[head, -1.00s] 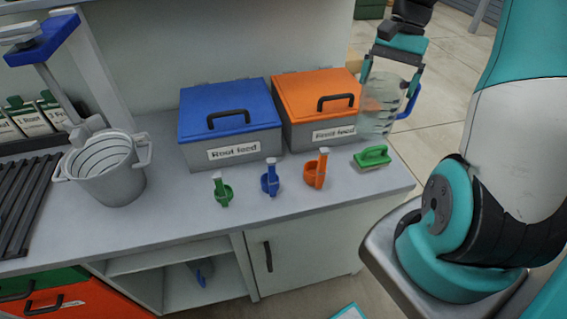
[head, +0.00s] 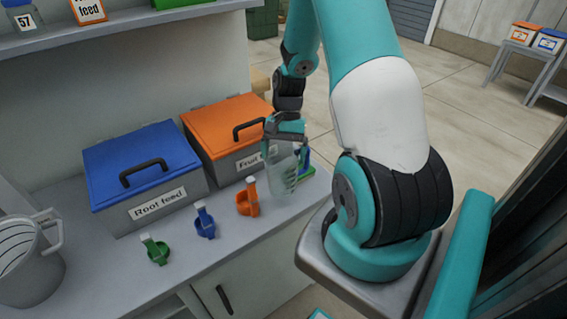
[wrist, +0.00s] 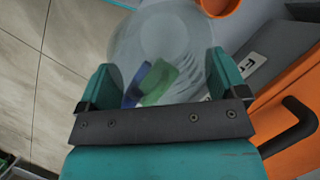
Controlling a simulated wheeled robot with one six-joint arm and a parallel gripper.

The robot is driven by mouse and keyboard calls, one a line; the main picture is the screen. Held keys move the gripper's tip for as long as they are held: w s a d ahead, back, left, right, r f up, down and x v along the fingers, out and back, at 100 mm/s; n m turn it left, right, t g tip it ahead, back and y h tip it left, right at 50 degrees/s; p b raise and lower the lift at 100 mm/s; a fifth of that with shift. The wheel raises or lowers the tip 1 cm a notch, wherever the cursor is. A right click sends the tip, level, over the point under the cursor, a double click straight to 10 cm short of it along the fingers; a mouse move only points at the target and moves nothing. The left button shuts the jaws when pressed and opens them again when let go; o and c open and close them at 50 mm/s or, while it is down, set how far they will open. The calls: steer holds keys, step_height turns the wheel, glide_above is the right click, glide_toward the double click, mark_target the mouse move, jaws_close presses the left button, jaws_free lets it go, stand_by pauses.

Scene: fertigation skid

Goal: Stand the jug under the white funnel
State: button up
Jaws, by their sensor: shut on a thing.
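In the wrist view the clear jug (wrist: 160,35) lies between my gripper's two teal fingers (wrist: 160,82). A blue strip and a green shape show by or through it. No white funnel can be made out in either current view.
The counter holds a blue-lidded box (head: 142,165), an orange-lidded box (head: 228,130), and green (head: 154,250), blue (head: 204,222) and orange (head: 248,200) scoop-like cups. A shelf (head: 120,28) hangs above; open floor lies beyond the counter.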

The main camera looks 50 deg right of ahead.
steer(key=shift+f, duration=2.15)
steer(key=o, duration=0.9)
steer(key=shift+f, duration=0.1)
steer(key=shift+c, duration=0.2)
